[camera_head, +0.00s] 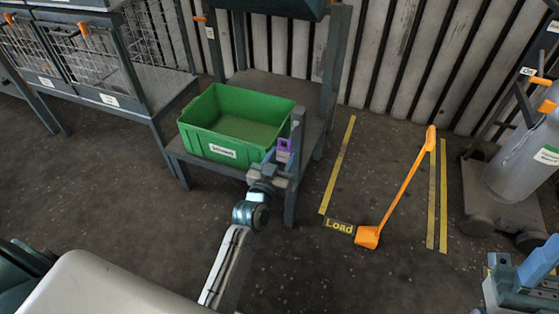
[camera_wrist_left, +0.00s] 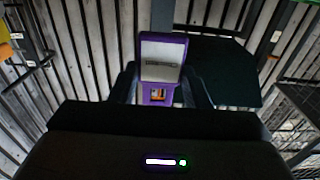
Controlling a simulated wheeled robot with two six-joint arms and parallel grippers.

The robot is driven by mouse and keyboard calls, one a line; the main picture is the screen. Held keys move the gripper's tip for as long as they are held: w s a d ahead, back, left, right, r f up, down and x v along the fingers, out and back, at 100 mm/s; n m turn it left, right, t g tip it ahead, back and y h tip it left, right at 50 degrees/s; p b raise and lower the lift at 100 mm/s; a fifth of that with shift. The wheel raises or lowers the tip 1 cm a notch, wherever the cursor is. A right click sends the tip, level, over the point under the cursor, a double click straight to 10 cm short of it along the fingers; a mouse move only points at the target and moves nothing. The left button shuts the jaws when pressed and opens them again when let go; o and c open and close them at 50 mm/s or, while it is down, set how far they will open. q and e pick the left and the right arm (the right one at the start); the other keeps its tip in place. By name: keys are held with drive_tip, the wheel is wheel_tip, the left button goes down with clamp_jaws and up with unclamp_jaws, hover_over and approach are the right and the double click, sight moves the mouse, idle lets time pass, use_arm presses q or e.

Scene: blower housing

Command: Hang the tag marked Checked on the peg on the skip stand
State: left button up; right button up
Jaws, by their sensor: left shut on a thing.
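My left gripper (camera_head: 277,160) is shut on a purple tag (camera_head: 284,150), holding it in the air by the front right post of the stand. In the left wrist view the tag (camera_wrist_left: 163,62) is upright between the fingers, with a pale face; its dark lettering is too blurred to read. The stand (camera_head: 215,60) is a grey frame with a dark blue skip (camera_head: 270,8) at its top. An orange peg (camera_head: 200,18) sticks out of its left post, with a small white label below. The peg appears bare, away from the tag.
A green crate (camera_head: 240,155) sits on the stand's low shelf beside my gripper. Wire cages (camera_head: 85,60) with another orange peg (camera_head: 83,28) stand at left. A grey cylinder (camera_head: 525,165) is at right. The left floor is clear.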

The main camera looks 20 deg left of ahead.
use_arm(q)
drive_tip(key=shift+w+d+f+p, duration=0.1)
drive_tip(key=shift+w+f+p, duration=0.1)
drive_tip(key=shift+w, duration=1.5)
drive_tip(key=shift+w+f+p, duration=0.1)
drive_tip(key=shift+w+p, duration=0.05)
drive_tip(key=shift+w, duration=1.5)
drive_tip(key=shift+w+f+b, duration=0.25)
drive_tip(key=shift+w+b, duration=0.05)
drive_tip(key=shift+w, duration=0.2)
drive_tip(key=shift+w+f, duration=0.1)
drive_tip(key=shift+w, duration=0.05)
drive_tip(key=o, duration=1)
drive_tip(key=shift+o, duration=0.2)
